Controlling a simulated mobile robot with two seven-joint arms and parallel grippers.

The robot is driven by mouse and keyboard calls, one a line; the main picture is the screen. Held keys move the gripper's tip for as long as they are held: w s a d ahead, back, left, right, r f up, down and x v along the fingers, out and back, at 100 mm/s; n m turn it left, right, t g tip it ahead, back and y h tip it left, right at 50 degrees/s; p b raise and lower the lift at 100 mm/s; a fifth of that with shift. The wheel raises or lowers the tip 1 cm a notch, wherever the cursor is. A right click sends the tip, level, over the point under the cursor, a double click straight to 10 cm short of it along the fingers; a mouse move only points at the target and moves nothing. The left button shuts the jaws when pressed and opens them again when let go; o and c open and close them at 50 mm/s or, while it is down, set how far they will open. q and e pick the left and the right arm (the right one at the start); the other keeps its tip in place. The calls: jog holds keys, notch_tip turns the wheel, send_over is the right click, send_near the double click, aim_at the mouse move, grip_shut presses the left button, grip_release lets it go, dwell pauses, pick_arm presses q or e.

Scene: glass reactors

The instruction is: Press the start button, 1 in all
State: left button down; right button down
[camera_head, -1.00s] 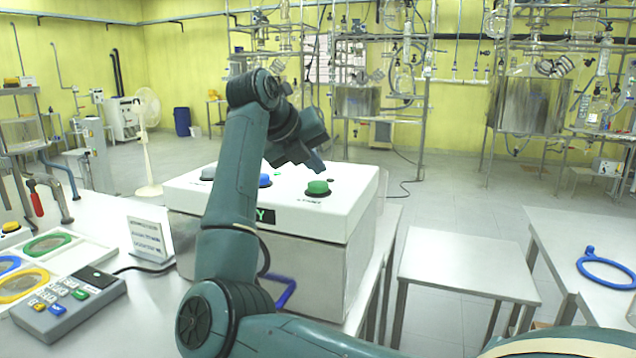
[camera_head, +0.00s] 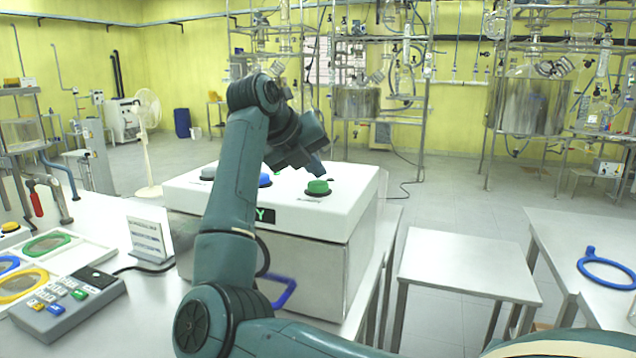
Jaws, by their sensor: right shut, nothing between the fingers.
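A white control box (camera_head: 345,228) stands on the table with a green button (camera_head: 317,187), a blue button (camera_head: 265,180) and a grey button (camera_head: 208,173) on its top. The label by the green button is too small to read. My right gripper (camera_head: 319,172) is shut and empty, pointing down just above the green button's far edge. I cannot tell whether it touches the button. My right forearm hides part of the box's front and top. My left gripper is not in view.
A green-lit display (camera_head: 265,215) on the box's front is partly hidden. A low table (camera_head: 465,262) and a blue ring (camera_head: 606,272) are at the right.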

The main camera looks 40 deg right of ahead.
aim_at(314, 184)
jog(key=shift+f+b, duration=0.3)
jog(key=shift+f, duration=0.2)
dwell(0.4)
jog(key=shift+r, duration=0.15)
jog(key=shift+r+p, duration=0.75)
jog(key=shift+r, duration=0.05)
notch_tip(314, 184, up, 5)
jog(key=p, duration=0.4)
dwell(0.3)
dwell(0.6)
